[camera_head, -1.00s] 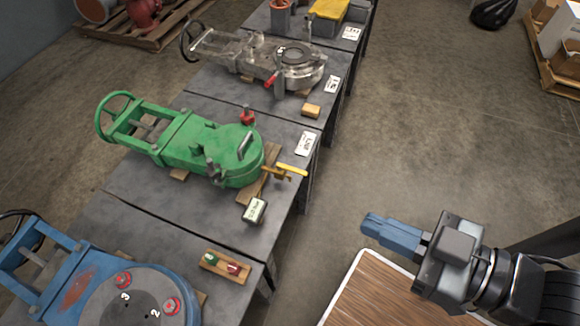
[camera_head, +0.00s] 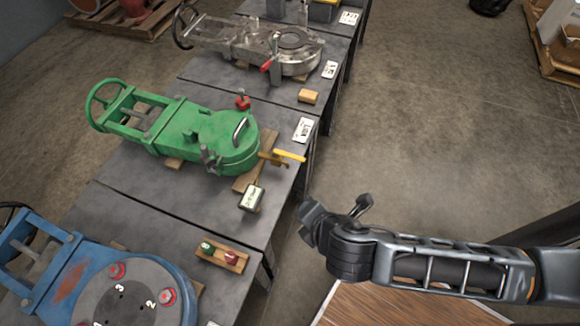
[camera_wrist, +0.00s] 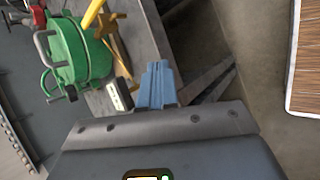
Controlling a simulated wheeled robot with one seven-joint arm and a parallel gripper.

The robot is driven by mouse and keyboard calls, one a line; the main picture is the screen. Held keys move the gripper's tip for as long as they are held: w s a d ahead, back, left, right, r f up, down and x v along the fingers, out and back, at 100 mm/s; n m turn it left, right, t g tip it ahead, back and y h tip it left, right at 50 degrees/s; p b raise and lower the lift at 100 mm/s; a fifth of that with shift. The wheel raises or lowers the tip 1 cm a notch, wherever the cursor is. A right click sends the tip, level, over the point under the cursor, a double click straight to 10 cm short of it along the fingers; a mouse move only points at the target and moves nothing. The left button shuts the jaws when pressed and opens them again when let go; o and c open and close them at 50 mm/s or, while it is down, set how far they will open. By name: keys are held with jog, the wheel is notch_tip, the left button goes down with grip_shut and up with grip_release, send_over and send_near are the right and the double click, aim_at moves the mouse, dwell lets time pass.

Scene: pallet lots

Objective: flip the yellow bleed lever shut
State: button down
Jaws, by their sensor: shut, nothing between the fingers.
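In the wrist view the lever (camera_wrist: 92,13) is at the top, beside the green valve (camera_wrist: 82,52). My gripper (camera_wrist: 157,68) shows there with its blue fingers closed together and empty. The fingers appear below and right of the lever, apart from it.
A tag (camera_head: 252,197) lies by the green valve's fitting. A wooden block with green and red pieces (camera_head: 222,256) sits on the near table, beside a blue valve (camera_head: 60,265). A grey valve (camera_head: 250,45) stands farther back.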

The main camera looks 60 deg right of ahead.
jog(key=w+a+r+n+g+h+b, duration=0.1)
jog(key=w+a+r+n+g+h, duration=0.3)
jog(key=w+a+r+h, duration=0.1)
jog(key=shift+w+a+h, duration=0.2)
jog(key=shift+w+h, duration=0.7)
jog(key=shift+h, duration=0.1)
send_near(289, 157)
notch_tip(289, 157, down, 4)
jog(key=s+d, duration=0.1)
jog(key=shift+w+d+f+b, duration=0.1)
jog(key=shift+w+d+b, duration=0.1)
jog(key=shift+d, duration=0.95)
jog(key=shift+w+d+b, duration=0.1)
jog(key=shift+w+d, duration=0.1)
jog(key=shift+d, duration=0.95)
